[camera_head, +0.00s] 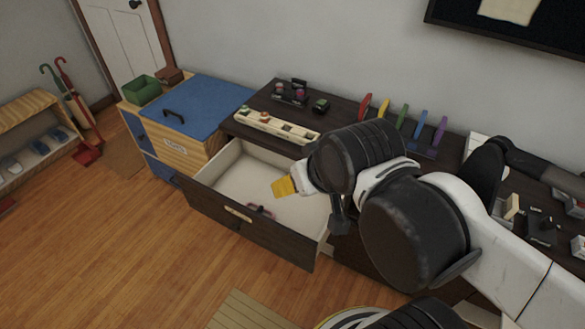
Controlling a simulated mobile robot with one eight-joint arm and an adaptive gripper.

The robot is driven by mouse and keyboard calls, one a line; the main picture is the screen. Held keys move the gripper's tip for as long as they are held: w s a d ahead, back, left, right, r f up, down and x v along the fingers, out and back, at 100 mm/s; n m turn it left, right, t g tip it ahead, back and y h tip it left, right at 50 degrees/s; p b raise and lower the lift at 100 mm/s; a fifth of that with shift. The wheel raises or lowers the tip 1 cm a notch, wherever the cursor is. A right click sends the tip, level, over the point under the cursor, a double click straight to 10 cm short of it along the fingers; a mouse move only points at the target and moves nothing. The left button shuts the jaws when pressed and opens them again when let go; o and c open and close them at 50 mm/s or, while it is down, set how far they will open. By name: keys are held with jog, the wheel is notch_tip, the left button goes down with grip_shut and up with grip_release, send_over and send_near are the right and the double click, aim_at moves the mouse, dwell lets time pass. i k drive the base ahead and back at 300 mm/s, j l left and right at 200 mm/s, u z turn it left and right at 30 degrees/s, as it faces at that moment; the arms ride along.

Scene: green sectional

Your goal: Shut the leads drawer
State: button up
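A dark wooden drawer (262,238) with a pale interior stands pulled open from the long dark cabinet. A light label or handle plate (238,213) is on its front; any writing is too small to read. A small reddish item (262,211) lies inside, near the front wall. My arm reaches in from the right. My gripper (286,187), with a yellow tip showing, is over the right part of the open drawer, behind its front panel in this view. Most of the gripper is hidden by my wrist, so its opening does not show.
A blue-topped wooden chest (200,105) with a green bin (142,89) stands left of the drawer. The cabinet top (262,103) holds a pale tray (277,126) and coloured upright pieces (403,117). The wooden floor (130,245) before the drawer's left side is clear.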

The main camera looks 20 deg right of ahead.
aim_at(243, 172)
jog(key=k+j+z, duration=0.1)
jog(key=z, duration=0.25)
jog(key=k+z, duration=0.5)
jog(key=z, duration=0.2)
jog(key=l, duration=0.05)
